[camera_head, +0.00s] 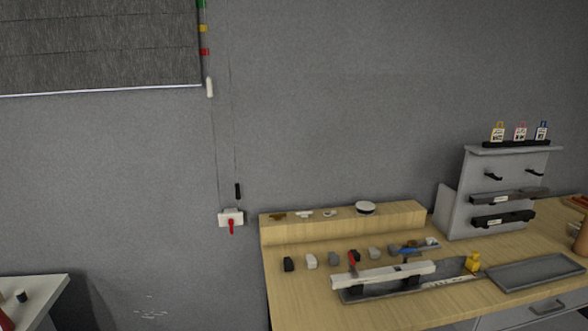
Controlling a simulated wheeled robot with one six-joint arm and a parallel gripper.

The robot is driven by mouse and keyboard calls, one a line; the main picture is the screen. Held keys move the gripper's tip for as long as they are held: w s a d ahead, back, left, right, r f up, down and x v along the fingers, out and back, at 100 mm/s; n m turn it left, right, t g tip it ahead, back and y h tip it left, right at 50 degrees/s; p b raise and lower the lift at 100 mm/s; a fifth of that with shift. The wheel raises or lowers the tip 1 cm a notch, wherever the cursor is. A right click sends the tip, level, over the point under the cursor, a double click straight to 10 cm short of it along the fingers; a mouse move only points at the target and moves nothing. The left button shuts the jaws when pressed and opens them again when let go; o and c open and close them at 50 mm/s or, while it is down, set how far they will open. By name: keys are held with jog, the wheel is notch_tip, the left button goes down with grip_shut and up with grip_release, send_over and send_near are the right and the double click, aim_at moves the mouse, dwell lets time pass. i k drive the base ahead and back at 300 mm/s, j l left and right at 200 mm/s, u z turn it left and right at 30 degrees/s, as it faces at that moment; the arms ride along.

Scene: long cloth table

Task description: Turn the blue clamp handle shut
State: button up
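A blue clamp handle (408,251) sits near the right end of a pale bar (380,273) on the wooden workbench. The handle looks roughly level, but it is too small to tell whether it is open or shut. A red handle (352,261) slants up near the left part of the same bar. The bar rests on dark blocks over a long grey metal base (455,281). My gripper is not in view.
Several small grey and dark blocks (311,261) stand in a row behind the bar. A yellow item (473,263) and a grey tray (535,271) lie to the right. A grey rack (480,170) stands at the back right. A wall box (231,217) has a red lever.

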aim_at(405, 251)
jog(key=i+l, duration=0.2)
jog(key=i, duration=0.2)
jog(key=i+l, duration=0.2)
jog(key=i, duration=0.15)
jog(key=i+l, duration=0.25)
jog(key=i, duration=0.15)
